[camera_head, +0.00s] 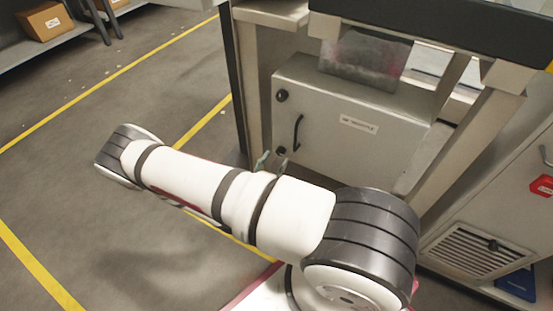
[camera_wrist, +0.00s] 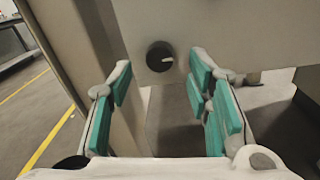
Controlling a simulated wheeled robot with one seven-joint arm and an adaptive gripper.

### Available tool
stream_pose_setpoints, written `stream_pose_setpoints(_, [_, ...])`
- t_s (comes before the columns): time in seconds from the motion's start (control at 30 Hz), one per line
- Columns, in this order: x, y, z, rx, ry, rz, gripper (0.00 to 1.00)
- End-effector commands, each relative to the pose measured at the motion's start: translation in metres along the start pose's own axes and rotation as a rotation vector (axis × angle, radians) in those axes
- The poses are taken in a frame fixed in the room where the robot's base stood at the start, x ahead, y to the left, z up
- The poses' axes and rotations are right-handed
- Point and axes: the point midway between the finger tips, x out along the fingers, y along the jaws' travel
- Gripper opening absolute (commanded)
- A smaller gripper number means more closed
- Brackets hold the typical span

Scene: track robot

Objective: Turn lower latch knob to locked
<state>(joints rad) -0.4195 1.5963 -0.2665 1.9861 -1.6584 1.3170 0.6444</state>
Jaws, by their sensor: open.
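The lower latch knob (camera_head: 281,151) is a small black knob at the lower left of the grey cabinet door (camera_head: 340,140). In the wrist view a dark round knob (camera_wrist: 158,57), apparently the lower one, shows a small light mark toward its right side. My gripper (camera_head: 271,161) is close to the lower knob in the head view. In the wrist view my gripper (camera_wrist: 161,82) is open with teal pads apart, and the knob appears ahead between them. Nothing is held.
An upper black knob (camera_head: 282,96) and a dark vertical handle (camera_head: 298,132) are on the same door. A beige frame post (camera_head: 252,90) stands just left of the cabinet. A dark bench edge (camera_head: 430,25) overhangs above. Open floor lies to the left.

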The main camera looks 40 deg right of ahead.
Motion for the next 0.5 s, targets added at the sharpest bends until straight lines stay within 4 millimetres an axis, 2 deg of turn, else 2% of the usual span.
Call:
stream_pose_setpoints(0.2, [0.021,0.001,0.000,0.001,0.000,0.000,0.45])
stream_pose_setpoints(0.5, [0.025,0.001,0.000,0.001,0.000,0.000,0.45])
